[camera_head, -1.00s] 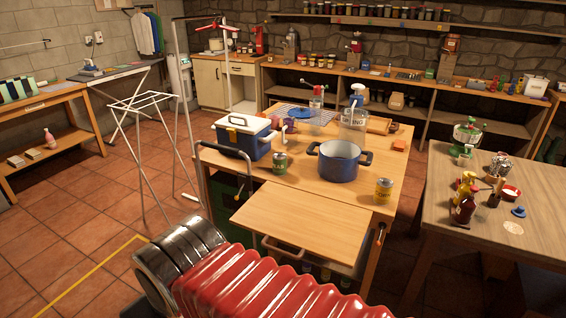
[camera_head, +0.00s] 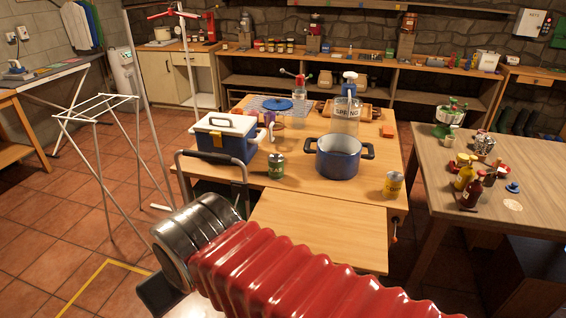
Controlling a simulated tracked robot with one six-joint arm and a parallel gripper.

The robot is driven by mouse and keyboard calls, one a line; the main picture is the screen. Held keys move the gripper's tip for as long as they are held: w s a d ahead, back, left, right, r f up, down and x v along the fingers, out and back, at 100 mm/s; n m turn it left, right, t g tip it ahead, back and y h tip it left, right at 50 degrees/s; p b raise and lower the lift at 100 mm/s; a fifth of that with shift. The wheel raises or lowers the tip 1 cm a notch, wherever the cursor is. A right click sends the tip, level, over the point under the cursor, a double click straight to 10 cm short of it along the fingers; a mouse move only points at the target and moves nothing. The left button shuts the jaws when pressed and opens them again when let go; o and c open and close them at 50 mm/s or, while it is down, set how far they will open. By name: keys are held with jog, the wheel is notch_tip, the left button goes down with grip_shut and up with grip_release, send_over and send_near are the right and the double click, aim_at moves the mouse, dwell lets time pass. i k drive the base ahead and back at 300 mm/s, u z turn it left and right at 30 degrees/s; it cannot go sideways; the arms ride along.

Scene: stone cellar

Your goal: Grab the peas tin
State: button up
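The peas tin (camera_head: 276,167) is a small green can with pale lettering. It stands upright on the wooden table (camera_head: 300,190), between the blue and white cool box and the blue pot, near the edge of the pull-out board. My red ribbed arm with its glossy black joint crosses the bottom of the view, nearer to me than the table. The fingers of my gripper do not show. Nothing is seen touching the tin.
A cool box (camera_head: 226,138) stands left of the tin and a blue pot (camera_head: 338,158) right of it. A yellow corn tin (camera_head: 393,185) is at the table's right. The pull-out board (camera_head: 318,230) is bare. A drying rack (camera_head: 95,110) stands left; another table (camera_head: 490,185) stands right.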

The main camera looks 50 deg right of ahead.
aim_at(275, 162)
jog(key=z, duration=0.5)
jog(key=i, duration=1.4)
jog(key=z, duration=0.35)
